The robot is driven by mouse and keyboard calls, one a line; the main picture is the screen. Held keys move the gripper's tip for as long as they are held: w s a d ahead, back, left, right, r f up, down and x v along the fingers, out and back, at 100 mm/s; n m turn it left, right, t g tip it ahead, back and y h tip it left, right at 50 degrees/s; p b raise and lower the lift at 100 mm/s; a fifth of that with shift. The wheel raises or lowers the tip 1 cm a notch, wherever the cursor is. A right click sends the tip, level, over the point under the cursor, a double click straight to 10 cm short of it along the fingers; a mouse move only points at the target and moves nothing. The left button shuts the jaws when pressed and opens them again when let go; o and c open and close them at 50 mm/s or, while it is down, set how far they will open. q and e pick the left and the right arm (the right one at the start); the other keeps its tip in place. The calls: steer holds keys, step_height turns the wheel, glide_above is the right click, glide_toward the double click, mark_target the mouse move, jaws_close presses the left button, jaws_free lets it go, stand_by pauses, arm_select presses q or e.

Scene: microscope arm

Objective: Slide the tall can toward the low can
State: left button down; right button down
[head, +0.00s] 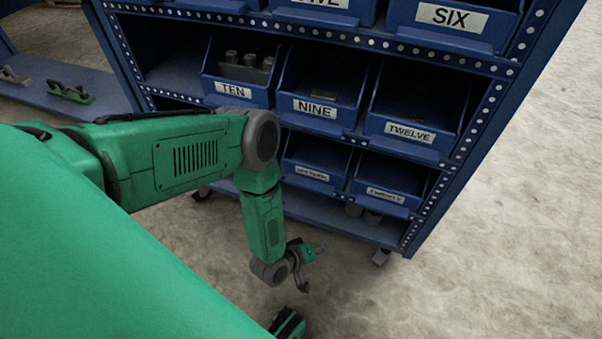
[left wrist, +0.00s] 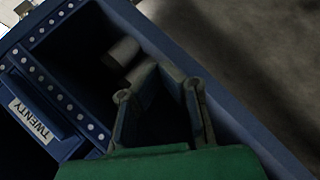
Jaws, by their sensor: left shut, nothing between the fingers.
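My left gripper (head: 312,250) is in front of the shelf, left of the cans in the head view. Its fingers (left wrist: 160,70) are shut and empty, with the tips close to the nearer can; contact is unclear.
The blue rack's bottom shelf (head: 310,209) has a raised edge and a perforated post (head: 428,205) right of the cans. Labelled bins (head: 388,190) hang low above it. Open floor (head: 480,270) lies in front and right.

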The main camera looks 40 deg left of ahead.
arm_select(q)
steer(key=s+r+m+g, duration=0.5)
steer(key=s+r, duration=0.1)
steer(key=s, duration=0.3)
steer(key=shift+a+r+m+y, duration=0.4)
steer(key=shift+a, duration=0.05)
